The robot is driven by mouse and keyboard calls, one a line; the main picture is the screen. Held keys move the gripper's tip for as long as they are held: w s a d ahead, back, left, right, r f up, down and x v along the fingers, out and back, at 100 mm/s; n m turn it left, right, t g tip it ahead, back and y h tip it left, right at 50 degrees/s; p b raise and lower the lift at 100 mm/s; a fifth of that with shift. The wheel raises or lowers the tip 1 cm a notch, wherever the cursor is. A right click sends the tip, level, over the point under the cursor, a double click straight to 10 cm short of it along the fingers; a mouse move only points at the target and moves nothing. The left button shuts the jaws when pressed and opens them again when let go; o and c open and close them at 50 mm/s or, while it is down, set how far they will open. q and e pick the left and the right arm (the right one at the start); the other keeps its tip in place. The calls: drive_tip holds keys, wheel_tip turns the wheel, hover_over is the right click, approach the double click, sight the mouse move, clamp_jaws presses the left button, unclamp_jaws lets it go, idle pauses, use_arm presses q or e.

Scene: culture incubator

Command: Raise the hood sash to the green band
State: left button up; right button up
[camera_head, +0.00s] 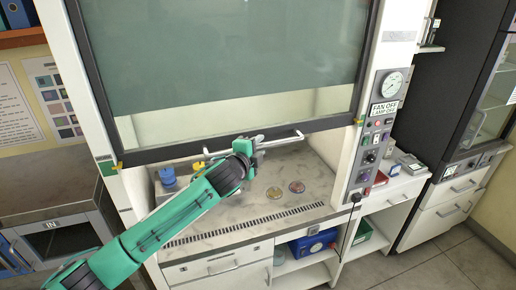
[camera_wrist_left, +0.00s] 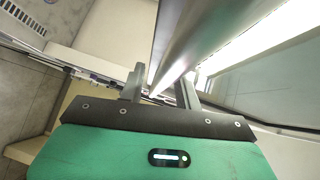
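The hood sash (camera_head: 225,55) is a large greenish glass pane in a dark frame, partly raised above the worktop. A pale horizontal handle bar (camera_head: 281,140) runs along its bottom edge. My left gripper (camera_head: 252,147) is at the handle's left part. In the left wrist view its two fingers (camera_wrist_left: 160,90) stand apart with the bar (camera_wrist_left: 182,58) running between them; firm contact does not show. My right gripper is out of view.
Inside the hood are two dishes (camera_head: 286,190), a blue-capped bottle (camera_head: 168,177) and a yellow-capped item (camera_head: 198,168). A control panel (camera_head: 376,135) with a gauge is on the right post. A dark cabinet (camera_head: 455,85) stands at the right.

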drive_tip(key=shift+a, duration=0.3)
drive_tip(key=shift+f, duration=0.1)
